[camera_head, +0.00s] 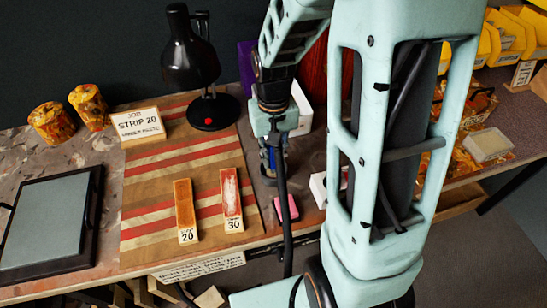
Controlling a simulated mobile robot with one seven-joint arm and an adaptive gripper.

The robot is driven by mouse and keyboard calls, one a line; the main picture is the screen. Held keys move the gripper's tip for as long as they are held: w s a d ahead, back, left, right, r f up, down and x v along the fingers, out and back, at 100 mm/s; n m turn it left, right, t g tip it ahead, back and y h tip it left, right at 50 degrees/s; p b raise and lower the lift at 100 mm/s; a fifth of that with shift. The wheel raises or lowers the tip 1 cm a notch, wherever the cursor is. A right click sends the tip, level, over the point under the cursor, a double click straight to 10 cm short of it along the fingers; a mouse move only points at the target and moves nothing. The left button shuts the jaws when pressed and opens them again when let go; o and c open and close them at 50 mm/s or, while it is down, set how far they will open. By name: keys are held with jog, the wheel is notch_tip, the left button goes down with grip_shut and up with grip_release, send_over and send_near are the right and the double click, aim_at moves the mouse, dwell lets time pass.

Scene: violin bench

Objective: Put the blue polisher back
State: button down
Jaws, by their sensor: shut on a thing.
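My gripper (270,150) points down over the bench, just right of the striped mat, and is shut on a small blue thing, which I take to be the blue polisher (271,161). The fingers and wrist hide most of it, and I cannot tell whether its lower end touches the bench. A sign reading "JOB STRIP 20" (137,124) stands at the back of the mat. On the striped mat (150,214) lie an orange strip (184,204) labelled 20 and a red, whitish-topped strip (231,192) labelled 30.
A black lamp (191,62) stands behind the mat. A pink block (287,208) lies near the front edge, with a white box (319,188) to its right. A black-framed grey plate (48,222) is at left. My arm hides much of the right side.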

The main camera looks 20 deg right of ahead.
jog(key=shift+f, duration=0.15)
jog(key=c, duration=1.8)
grip_release()
jog(key=shift+o, duration=0.2)
notch_tip(320, 180, up, 12)
jog(key=shift+r+p, duration=0.25)
jog(key=shift+p, duration=0.7)
